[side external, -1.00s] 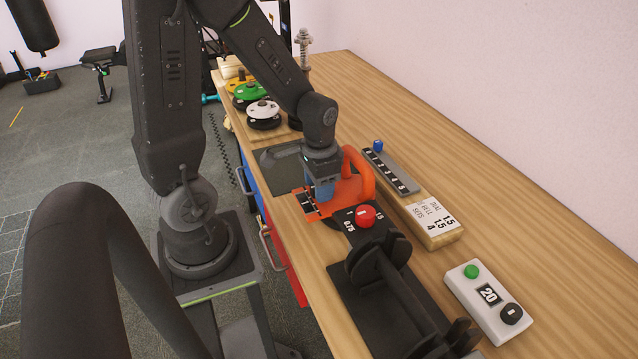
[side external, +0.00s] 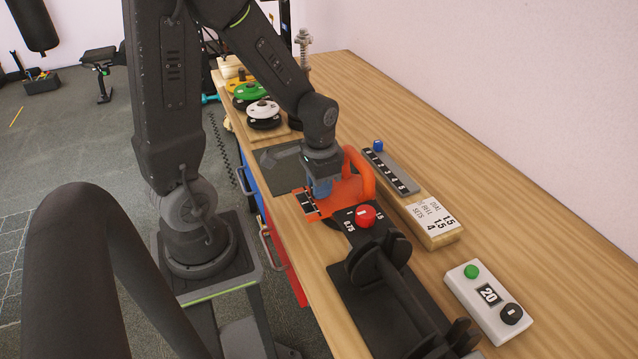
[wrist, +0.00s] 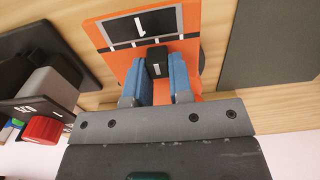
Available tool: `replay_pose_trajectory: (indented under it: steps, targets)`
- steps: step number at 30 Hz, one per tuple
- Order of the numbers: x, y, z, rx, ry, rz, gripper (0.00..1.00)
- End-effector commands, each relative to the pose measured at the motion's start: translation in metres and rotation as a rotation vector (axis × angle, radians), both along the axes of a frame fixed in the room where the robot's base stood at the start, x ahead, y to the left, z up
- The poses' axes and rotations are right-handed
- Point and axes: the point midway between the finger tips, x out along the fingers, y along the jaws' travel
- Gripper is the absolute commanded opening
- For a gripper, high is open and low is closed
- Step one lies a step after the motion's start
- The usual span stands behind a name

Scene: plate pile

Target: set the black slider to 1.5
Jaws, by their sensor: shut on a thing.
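The black slider (wrist: 157,62) is a small block between my blue fingers in the wrist view. It sits at the edge of a dark panel (wrist: 118,28) with white marks and a "1", on an orange plate (wrist: 113,63). My gripper (wrist: 157,80) is shut on the slider, one finger on each side. In the side external view my gripper (side external: 321,188) is down at the orange plate (side external: 348,190), beside its raised orange handle (side external: 362,168). The slider is hidden there by the fingers. I cannot read the slider's value.
A red knob (side external: 365,216) with labels 0.75, 1 and 1.5 stands close by. A grey numbered strip with a blue block (side external: 378,146), a printed card (side external: 433,215) and a white box showing 20 (side external: 490,294) lie right. Plates (side external: 263,113) are stacked behind.

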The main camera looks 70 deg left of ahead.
Motion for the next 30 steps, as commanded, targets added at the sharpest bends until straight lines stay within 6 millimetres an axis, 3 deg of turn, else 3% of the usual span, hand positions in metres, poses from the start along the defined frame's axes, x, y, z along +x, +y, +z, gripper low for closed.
replay_pose_trajectory:
  steps: [9,20,21,30]
  targets:
    - [0.001,-0.041,0.0,0.0,-0.002,-0.007,0.0]
    - [0.0,-0.047,0.0,0.0,-0.002,-0.003,0.0]
    - [0.0,-0.047,0.0,-0.001,-0.002,-0.003,0.22]
    - [0.0,-0.047,0.0,0.0,-0.001,-0.002,0.47]
